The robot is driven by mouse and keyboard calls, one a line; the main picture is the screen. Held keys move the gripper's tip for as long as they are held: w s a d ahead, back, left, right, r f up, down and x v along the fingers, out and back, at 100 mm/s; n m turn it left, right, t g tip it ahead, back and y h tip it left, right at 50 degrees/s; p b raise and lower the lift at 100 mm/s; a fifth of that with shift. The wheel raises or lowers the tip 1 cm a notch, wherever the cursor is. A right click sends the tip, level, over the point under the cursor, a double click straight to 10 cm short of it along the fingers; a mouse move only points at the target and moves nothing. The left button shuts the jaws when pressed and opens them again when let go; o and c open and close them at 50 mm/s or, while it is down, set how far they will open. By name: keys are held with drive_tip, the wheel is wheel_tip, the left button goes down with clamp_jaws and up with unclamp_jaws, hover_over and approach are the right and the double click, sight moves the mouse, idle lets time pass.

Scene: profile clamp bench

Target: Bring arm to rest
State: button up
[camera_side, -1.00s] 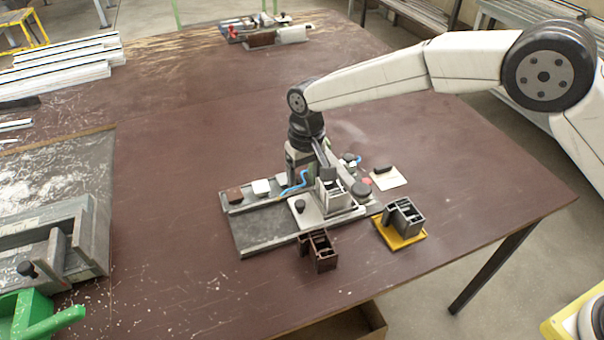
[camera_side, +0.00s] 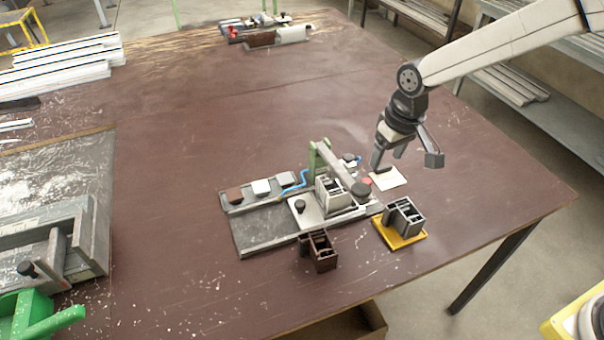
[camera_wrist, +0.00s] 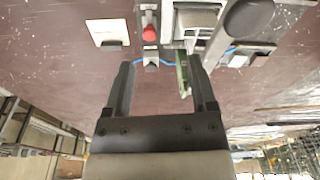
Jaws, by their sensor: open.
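My gripper (camera_side: 388,160) is open and empty, raised above the bench to the right of the clamp fixture. Its two fingers (camera_wrist: 161,64) stand apart in the wrist view with nothing held between them. The clamp fixture has a grey base plate (camera_side: 262,232), a green handle (camera_side: 317,152) and a dark round pad (camera_side: 361,189). A pale profile piece (camera_side: 329,192) stands in the fixture by the clamp arm. The fixture also shows at the top of the wrist view, with its red button (camera_wrist: 149,34). The green handle shows beyond the fingers.
A brown profile (camera_side: 320,250) stands in front of the fixture. A grey profile (camera_side: 407,216) stands on a yellow plate (camera_side: 400,240). A white card (camera_side: 388,181) lies below my gripper. A grey vise-like fixture (camera_side: 50,245) is at left.

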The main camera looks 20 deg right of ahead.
drive_tip(key=s+d+m+t, duration=0.1)
drive_tip(key=s+d, duration=1.1)
drive_tip(key=s, duration=0.4)
drive_tip(key=shift+d+f+m+h, duration=0.25)
drive_tip(key=shift+m+h, duration=0.05)
drive_tip(key=shift+w, duration=0.1)
